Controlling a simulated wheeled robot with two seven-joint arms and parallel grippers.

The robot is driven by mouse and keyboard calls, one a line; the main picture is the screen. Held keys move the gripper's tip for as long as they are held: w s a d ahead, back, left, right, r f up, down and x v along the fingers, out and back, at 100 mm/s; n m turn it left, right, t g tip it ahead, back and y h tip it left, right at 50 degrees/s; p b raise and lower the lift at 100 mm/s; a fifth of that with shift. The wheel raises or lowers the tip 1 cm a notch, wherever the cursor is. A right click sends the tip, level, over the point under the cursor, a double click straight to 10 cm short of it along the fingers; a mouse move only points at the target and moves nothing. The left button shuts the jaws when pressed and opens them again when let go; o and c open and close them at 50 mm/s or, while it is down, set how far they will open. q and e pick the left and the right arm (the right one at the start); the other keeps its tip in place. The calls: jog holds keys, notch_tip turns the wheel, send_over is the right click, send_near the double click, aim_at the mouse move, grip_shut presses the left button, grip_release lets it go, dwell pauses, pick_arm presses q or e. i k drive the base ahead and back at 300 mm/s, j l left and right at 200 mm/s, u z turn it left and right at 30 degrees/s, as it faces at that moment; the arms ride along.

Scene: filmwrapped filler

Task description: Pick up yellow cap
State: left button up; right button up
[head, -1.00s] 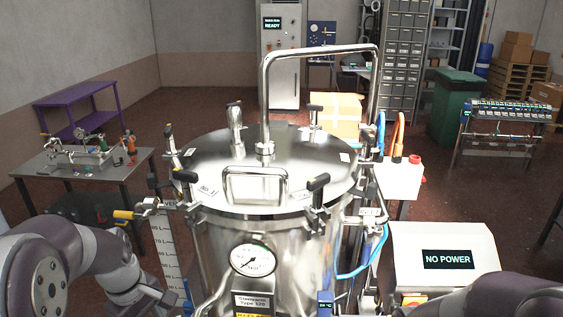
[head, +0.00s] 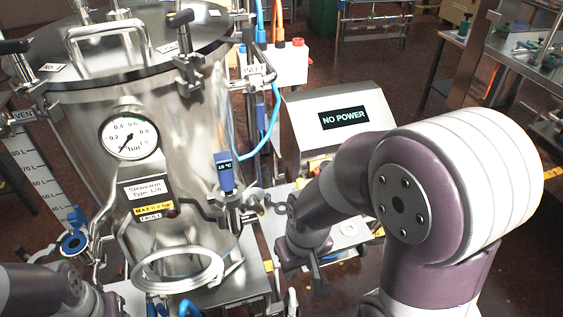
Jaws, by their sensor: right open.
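I cannot make out a yellow cap for certain in the head view. My right gripper (head: 305,279) points down in front of the control box, to the right of the steel tank (head: 190,110). Its fingers are apart and I see nothing between them. My left arm shows only as a link at the lower left corner, and its gripper is out of view.
The control box (head: 300,128) reads NO POWER.

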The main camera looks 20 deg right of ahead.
aim_at(300, 182)
jog(key=i+l+z, duration=0.1)
jog(key=z, duration=0.35)
jog(key=i+l+z, duration=0.1)
jog(key=z, duration=0.35)
jog(key=i+l+z, duration=0.15)
jog(key=z, duration=0.3)
jog(key=i+z, duration=0.15)
jog(key=z, duration=0.3)
